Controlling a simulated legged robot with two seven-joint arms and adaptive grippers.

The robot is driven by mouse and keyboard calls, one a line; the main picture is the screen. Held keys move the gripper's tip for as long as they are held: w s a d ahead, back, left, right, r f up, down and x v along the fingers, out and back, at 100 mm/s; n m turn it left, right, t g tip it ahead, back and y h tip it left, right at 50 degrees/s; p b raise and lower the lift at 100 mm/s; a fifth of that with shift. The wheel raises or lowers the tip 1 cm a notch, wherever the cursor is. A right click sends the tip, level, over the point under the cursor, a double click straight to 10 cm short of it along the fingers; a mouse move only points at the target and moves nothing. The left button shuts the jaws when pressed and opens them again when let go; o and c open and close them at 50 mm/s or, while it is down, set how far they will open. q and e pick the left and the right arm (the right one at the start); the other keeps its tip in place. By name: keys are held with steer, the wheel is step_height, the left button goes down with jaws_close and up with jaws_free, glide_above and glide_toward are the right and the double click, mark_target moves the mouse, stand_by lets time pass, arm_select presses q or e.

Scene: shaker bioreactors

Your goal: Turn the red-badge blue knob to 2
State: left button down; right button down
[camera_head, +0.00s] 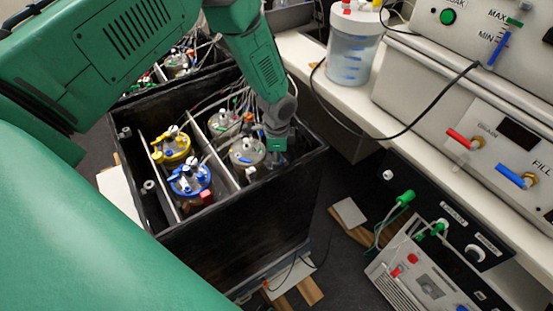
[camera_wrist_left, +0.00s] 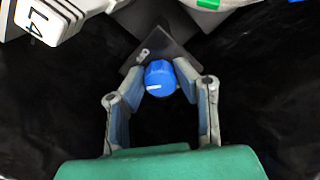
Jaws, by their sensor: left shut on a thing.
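The blue knob (camera_wrist_left: 160,78) is in the left wrist view, on a dark plate, with a short white line on its side towards the left of the picture. My left gripper (camera_wrist_left: 163,75) has one finger on each side of the knob and is shut on it. In the head view my left gripper (camera_head: 278,146) reaches down inside the right edge of the black box; the knob is hidden there. I cannot make out a red badge by the knob or any numbers around it. My right gripper is not in view.
The black box (camera_head: 245,235) holds several vessels, including a yellow-topped one (camera_head: 172,149) and a blue-topped one (camera_head: 190,181). Its walls stand close around my gripper. Tubes and cables run over the vessels. A white bench (camera_head: 345,108) with panels stands to the right.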

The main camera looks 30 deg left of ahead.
arm_select(q)
steer(key=n, duration=0.6)
steer(key=shift+w+d+r, duration=0.15)
steer(key=shift+w+d, duration=0.05)
steer(key=shift+w, duration=0.1)
steer(key=n, duration=0.6)
steer(key=shift+w+n+b, duration=0.1)
steer(key=shift+n+b, duration=0.2)
steer(key=shift+b, duration=0.05)
steer(key=shift+a+r, duration=0.1)
steer(key=c, duration=1.5)
jaws_free()
steer(key=shift+o, duration=1.2)
